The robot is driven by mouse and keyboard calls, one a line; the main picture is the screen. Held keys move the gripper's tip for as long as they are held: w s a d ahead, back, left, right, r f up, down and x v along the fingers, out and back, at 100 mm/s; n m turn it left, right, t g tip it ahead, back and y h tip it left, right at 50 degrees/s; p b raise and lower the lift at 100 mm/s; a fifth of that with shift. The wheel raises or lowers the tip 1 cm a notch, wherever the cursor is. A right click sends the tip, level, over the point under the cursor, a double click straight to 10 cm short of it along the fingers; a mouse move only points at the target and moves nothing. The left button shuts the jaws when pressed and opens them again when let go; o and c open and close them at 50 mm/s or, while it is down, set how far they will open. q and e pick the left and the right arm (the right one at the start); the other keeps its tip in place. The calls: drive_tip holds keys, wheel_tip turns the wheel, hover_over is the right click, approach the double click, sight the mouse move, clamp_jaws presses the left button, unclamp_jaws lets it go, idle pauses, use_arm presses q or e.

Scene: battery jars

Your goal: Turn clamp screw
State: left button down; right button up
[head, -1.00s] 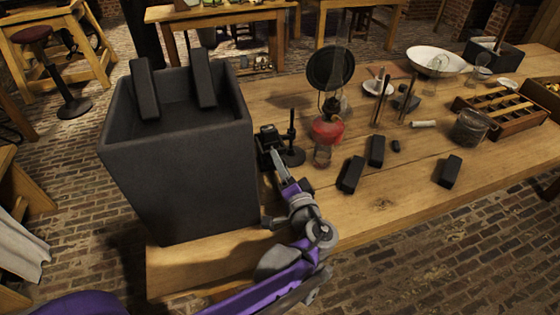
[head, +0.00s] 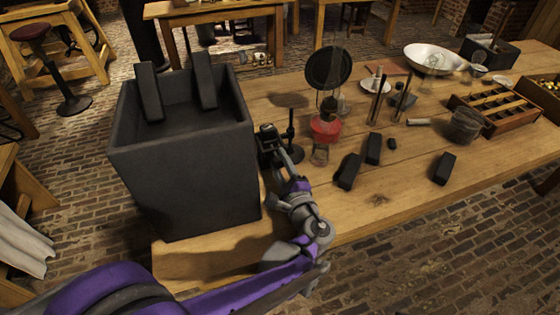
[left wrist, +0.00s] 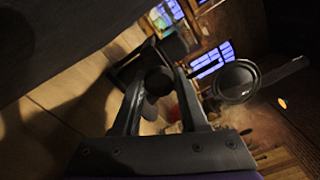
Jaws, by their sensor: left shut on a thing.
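A small black clamp (head: 267,140) with an upright rod on a round foot stands on the table just right of the large dark grey jar. My left gripper (head: 282,168) reaches it from the front, with its fingertips close in at the clamp's near side. In the left wrist view, my fingers (left wrist: 155,78) are closed about a dark round knob (left wrist: 158,81), which looks like the clamp screw. Shadow hides the exact contact. My right gripper is in neither view.
The tall grey jar (head: 185,185) stands close left of my gripper, with two dark plates in its top. A red lamp (head: 325,128) is close at the right. Several black blocks (head: 348,171) lie farther right.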

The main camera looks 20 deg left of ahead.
use_arm(q)
drive_tip(key=m, duration=0.5)
drive_tip(key=shift+m, duration=0.3)
drive_tip(key=m, duration=0.5)
drive_tip(key=shift+a+p, duration=0.1)
drive_tip(key=shift+p, duration=0.2)
drive_tip(key=m, duration=0.5)
drive_tip(key=shift+s+m, duration=0.1)
drive_tip(key=shift+m, duration=0.3)
drive_tip(key=m, duration=0.5)
drive_tip(key=shift+m, duration=0.4)
drive_tip(key=shift+c, duration=2.2)
unclamp_jaws()
drive_tip(key=shift+s, duration=0.1)
